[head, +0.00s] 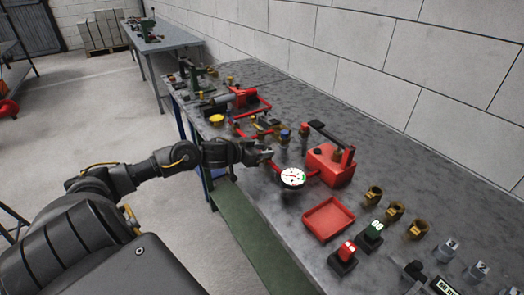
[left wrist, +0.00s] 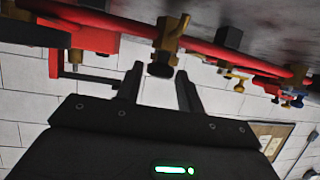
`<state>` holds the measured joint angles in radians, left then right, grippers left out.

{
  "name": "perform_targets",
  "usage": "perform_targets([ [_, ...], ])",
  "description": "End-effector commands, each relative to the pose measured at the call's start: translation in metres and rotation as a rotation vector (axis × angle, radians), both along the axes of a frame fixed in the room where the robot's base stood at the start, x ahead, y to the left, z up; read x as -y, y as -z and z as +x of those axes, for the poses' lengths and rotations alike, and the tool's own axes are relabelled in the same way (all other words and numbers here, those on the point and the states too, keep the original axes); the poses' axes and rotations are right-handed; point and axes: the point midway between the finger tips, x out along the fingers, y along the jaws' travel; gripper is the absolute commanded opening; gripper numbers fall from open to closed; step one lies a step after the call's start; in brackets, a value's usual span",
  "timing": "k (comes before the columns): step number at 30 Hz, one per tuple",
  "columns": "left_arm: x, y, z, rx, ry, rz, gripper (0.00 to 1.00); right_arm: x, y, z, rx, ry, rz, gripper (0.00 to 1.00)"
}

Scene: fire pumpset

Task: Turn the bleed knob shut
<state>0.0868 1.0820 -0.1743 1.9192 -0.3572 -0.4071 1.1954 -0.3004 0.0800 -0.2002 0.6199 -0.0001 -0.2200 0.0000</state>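My left gripper (head: 264,153) reaches over the front of the bench, beside the red pipework and behind the white-faced gauge (head: 292,177). In the left wrist view its two fingers (left wrist: 160,78) are apart with nothing clamped between them. A small black knob (left wrist: 160,69) on a brass fitting (left wrist: 171,34) lies between and just beyond the fingertips, seemingly not touched. It looks like the bleed knob, though I cannot read how far it is turned. In the head view the knob is not clear, being small and close to the gripper. My right gripper does not show.
A red pump box (head: 330,166) with a black lever stands right of my left gripper. Red pipe (left wrist: 225,55) crosses close by. The back strip of bench is clear.

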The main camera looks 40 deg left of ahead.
Motion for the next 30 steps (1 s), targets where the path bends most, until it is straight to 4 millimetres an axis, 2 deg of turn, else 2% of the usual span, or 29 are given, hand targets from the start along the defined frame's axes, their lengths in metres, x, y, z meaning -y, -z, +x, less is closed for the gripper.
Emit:
perform_targets([
  [1,0.0,0.0,0.0,0.0,0.0,0.0,0.31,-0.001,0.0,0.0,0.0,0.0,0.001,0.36],
  [6,0.0,0.0,0.0,0.0,0.0,0.0,0.09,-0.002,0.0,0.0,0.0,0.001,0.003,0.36],
  [7,0.0,0.0,0.0,0.0,0.0,0.0,0.08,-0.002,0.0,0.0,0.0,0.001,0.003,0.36],
  [17,-0.002,-0.002,0.0,-0.001,0.061,0.0,0.08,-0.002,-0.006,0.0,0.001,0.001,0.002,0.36],
  [24,-0.007,-0.002,0.002,0.001,0.226,-0.001,0.08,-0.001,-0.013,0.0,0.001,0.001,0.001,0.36],
  [30,-0.011,0.0,0.005,0.003,0.413,0.0,0.08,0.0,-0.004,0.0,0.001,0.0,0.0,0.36],
])
